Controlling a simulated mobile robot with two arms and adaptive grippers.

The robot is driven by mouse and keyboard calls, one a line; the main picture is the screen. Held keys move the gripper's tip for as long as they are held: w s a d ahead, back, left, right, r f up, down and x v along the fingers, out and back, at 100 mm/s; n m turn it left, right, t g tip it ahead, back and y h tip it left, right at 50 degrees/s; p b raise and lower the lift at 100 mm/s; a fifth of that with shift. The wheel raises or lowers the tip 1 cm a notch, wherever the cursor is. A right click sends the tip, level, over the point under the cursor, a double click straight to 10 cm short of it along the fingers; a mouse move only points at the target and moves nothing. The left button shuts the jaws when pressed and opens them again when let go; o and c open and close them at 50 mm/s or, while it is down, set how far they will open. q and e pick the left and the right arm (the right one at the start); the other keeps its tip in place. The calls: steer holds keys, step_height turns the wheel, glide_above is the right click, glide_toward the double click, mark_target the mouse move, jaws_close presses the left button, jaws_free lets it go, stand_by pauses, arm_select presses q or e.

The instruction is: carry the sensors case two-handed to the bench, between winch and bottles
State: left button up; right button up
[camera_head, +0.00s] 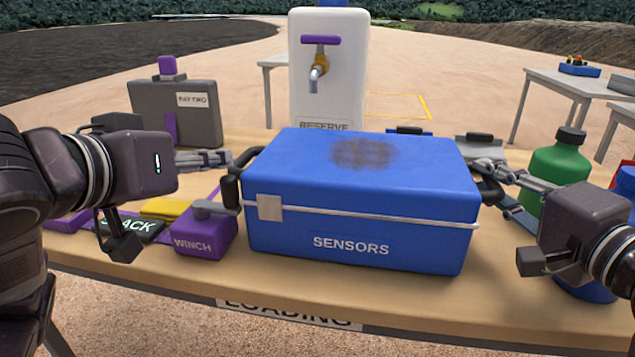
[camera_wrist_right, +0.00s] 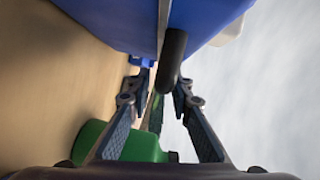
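The blue sensors case (camera_head: 350,205) is upright on the bench (camera_head: 150,262), apparently resting on it. The purple winch (camera_head: 203,232) is close to its left side; the green bottle (camera_head: 560,170) stands to its right. My left gripper (camera_head: 225,158) is at the case's left handle; whether its fingers are spread is unclear. My right gripper (camera_head: 490,168) is at the right-hand handle. In the right wrist view, its fingers (camera_wrist_right: 160,90) are apart, with the black handle (camera_wrist_right: 172,60) at their tips and no clear grip on it.
A white reserve water tank (camera_head: 328,60) with a tap stands behind the case. A grey case (camera_head: 175,112) is at the back left. More tables (camera_head: 560,85) stand at the right.

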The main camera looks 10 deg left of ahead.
steer(key=shift+w+d+f, duration=0.35)
steer(key=shift+d+f, duration=0.15)
steer(key=shift+f, duration=0.1)
steer(key=shift+d, duration=0.2)
steer(key=shift+a+r, duration=0.15)
steer(key=shift+r, duration=0.15)
steer(key=shift+s+a+r, duration=0.3)
steer(key=shift+a+r, duration=0.15)
steer(key=shift+r, duration=0.3)
steer(key=shift+s+a+r, duration=0.25)
steer(key=shift+a+r, duration=0.15)
steer(key=shift+r, duration=0.3)
steer(key=shift+a, duration=0.25)
steer(key=shift+d, duration=0.7)
